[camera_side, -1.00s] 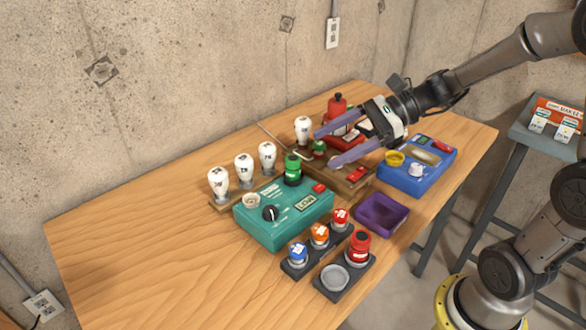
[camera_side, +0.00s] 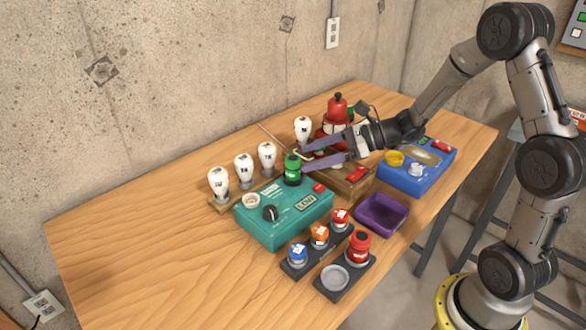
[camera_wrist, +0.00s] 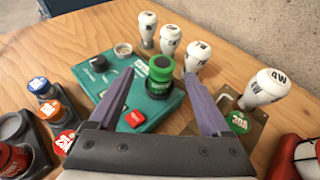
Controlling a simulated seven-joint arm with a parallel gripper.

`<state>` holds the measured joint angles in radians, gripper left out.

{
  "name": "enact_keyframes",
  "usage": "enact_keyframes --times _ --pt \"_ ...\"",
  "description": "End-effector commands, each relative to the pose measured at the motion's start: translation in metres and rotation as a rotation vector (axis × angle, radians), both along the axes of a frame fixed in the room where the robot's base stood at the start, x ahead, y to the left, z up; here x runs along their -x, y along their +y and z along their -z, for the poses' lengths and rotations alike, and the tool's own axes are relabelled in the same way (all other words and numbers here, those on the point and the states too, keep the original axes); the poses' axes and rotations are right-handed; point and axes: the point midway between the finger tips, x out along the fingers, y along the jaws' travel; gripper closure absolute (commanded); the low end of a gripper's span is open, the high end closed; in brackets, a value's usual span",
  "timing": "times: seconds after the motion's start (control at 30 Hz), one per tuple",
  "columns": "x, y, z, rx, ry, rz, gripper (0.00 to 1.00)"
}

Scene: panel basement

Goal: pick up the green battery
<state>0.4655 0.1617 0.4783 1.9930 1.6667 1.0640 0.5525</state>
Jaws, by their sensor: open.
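The green battery (camera_side: 292,169) stands upright on the far right part of the teal box (camera_side: 262,232), in a dark round seat. In the wrist view the green battery (camera_wrist: 161,70) stands ahead, between the lines of my two fingers and beyond their tips. My gripper (camera_side: 303,159) is open and empty, with its purple fingers reaching left toward the battery. In the wrist view the gripper (camera_wrist: 160,92) shows both fingers spread apart. I cannot tell whether a finger touches the battery.
White bulbs (camera_side: 243,167) stand behind the teal box, and another bulb (camera_wrist: 265,88) is right of my fingers. A red lantern-like object (camera_side: 336,107) is behind my gripper. Coloured knobs (camera_side: 319,235), a purple tray (camera_side: 382,214) and a blue box (camera_side: 415,172) are nearby. The table's left is clear.

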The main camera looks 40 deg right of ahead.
Motion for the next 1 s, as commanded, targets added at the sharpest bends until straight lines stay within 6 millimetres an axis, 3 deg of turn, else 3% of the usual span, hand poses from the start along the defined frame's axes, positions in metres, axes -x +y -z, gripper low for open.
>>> enact_keyframes --times 0.4,0.7,1.0 --pt "-0.035 0.03 0.016 -0.001 0.001 -0.002 0.18" --pt "-0.038 0.032 0.017 0.0 0.0 0.0 0.2" --pt "-0.037 0.032 0.017 -0.001 -0.001 0.0 0.74"
